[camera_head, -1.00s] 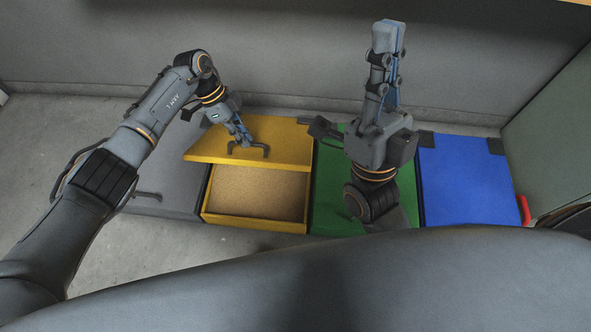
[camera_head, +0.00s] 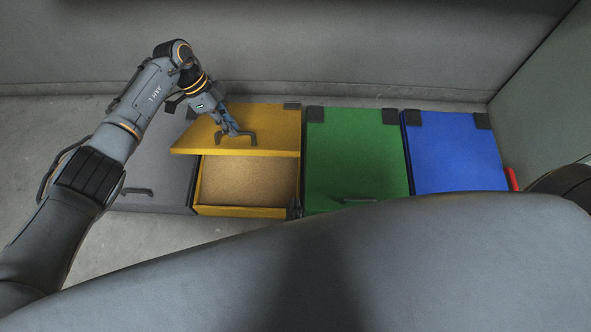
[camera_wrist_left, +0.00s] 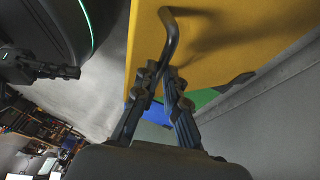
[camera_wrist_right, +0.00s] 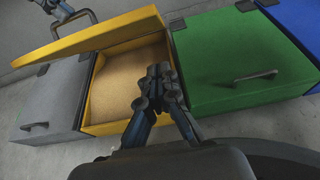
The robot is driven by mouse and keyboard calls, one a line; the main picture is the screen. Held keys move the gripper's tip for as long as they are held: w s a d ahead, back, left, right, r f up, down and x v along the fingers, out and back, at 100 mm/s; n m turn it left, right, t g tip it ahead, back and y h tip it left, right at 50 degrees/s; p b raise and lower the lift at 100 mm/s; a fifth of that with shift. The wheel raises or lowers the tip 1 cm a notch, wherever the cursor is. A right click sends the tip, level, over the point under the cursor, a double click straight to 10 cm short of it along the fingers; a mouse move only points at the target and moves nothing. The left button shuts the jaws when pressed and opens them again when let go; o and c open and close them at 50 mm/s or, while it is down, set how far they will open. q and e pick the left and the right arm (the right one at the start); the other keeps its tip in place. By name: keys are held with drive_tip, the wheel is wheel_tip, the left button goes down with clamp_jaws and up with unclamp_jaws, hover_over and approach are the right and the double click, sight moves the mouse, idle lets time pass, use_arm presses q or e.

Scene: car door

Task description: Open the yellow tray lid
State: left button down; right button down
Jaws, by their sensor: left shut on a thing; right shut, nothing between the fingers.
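The yellow tray (camera_head: 245,211) has its lid (camera_head: 270,118) tilted up, its front edge raised above the box, and the light brown inside shows. My left gripper (camera_head: 232,131) is shut on the lid's dark handle (camera_head: 251,138); the handle (camera_wrist_left: 172,40) also shows at the fingertips in the left wrist view. In the right wrist view my right gripper (camera_wrist_right: 159,76) is shut and empty, in front of the tray's open interior (camera_wrist_right: 125,75). In the head view only a small dark tip of it shows by the tray's front right corner; the rest is hidden.
A grey tray (camera_head: 160,185) stands to the left, and a green tray (camera_head: 350,150) and a blue tray (camera_head: 455,150) to the right, all with lids shut. A wall (camera_head: 330,50) runs behind them. A large grey panel (camera_head: 400,270) blocks the foreground.

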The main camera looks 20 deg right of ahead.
sight(296, 152)
use_arm(q)
drive_tip(key=shift+w+f, duration=0.15)
drive_tip(key=shift+w, duration=0.1)
use_arm(e)
drive_tip(key=w+d, duration=0.3)
drive_tip(key=w, duration=0.7)
drive_tip(key=shift+w+d+f, duration=0.25)
drive_tip(key=shift+w+f, duration=0.1)
drive_tip(key=shift+w, duration=0.05)
drive_tip(key=shift+w+d+r, duration=0.1)
drive_tip(key=shift+w+r, duration=0.3)
drive_tip(key=shift+r, duration=0.2)
drive_tip(key=shift+w+d+r, duration=0.1)
drive_tip(key=shift+w+r, duration=0.3)
drive_tip(key=shift+r, duration=0.15)
use_arm(q)
drive_tip(key=shift+s+f, duration=0.1)
drive_tip(key=shift+f, duration=0.15)
use_arm(e)
drive_tip(key=shift+w+d+r, duration=0.1)
drive_tip(key=shift+w+r, duration=0.05)
drive_tip(key=shift+r, duration=0.05)
use_arm(q)
drive_tip(key=c, duration=1.4)
unclamp_jaws()
drive_tip(key=shift+f, duration=0.1)
use_arm(e)
drive_tip(key=shift+f, duration=0.1)
